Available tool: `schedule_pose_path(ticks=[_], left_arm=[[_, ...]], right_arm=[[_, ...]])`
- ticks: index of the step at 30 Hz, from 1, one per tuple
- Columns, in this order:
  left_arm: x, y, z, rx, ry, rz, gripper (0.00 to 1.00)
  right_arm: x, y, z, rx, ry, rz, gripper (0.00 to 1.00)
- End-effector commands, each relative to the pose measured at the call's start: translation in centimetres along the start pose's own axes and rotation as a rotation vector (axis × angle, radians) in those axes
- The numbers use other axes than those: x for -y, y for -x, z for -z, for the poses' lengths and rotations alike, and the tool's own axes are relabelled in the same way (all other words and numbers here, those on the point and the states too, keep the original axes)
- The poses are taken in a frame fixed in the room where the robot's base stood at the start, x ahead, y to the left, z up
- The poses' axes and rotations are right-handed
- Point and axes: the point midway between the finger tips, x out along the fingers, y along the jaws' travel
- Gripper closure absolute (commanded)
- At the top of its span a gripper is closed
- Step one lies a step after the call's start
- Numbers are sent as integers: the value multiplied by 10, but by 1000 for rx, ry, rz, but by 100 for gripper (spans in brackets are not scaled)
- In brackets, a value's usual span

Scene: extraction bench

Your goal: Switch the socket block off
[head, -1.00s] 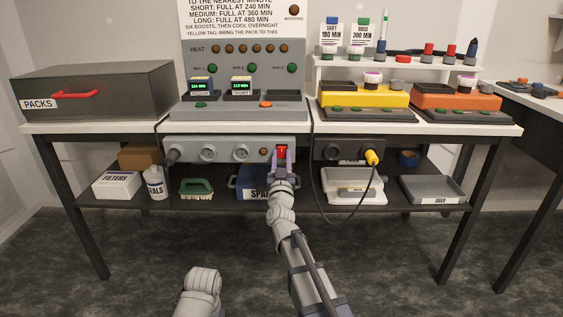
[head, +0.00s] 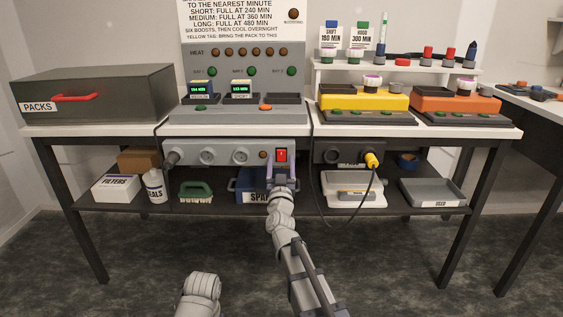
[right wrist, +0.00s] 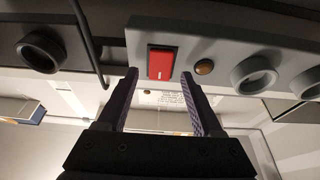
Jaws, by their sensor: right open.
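The grey socket block (head: 222,152) is fixed under the front edge of the middle bench, with round sockets and a small brown lamp (head: 263,155). Its red rocker switch (head: 281,155) sits at the right end. My right gripper (head: 283,172) is open and empty just below and in front of the switch. In the right wrist view the red switch (right wrist: 161,63) shows beyond and between the two fingertips (right wrist: 160,84), apart from them. Which way the rocker is tipped I cannot tell for sure. My left gripper is out of view.
To the right, a dark socket strip (head: 335,152) has a yellow plug (head: 372,160) with a hanging cable. A blue bin (head: 246,186) stands on the shelf behind my right gripper.

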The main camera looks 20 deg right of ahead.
Motion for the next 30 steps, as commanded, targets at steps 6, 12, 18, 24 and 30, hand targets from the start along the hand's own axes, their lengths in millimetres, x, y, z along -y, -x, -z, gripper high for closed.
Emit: schedule_pose_path(ticks=[6, 12, 18, 24, 30], left_arm=[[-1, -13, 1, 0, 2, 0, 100], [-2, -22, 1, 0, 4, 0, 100], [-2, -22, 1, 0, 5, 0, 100], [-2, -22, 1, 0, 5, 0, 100], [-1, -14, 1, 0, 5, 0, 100]], right_arm=[[-1, 37, -2, 0, -1, 0, 32], [-1, 66, -1, 0, -1, -1, 32], [-1, 69, 0, 0, -1, -1, 32], [2, 69, -1, 6, -1, 10, 32], [65, 89, -23, 162, -6, 238, 32]])
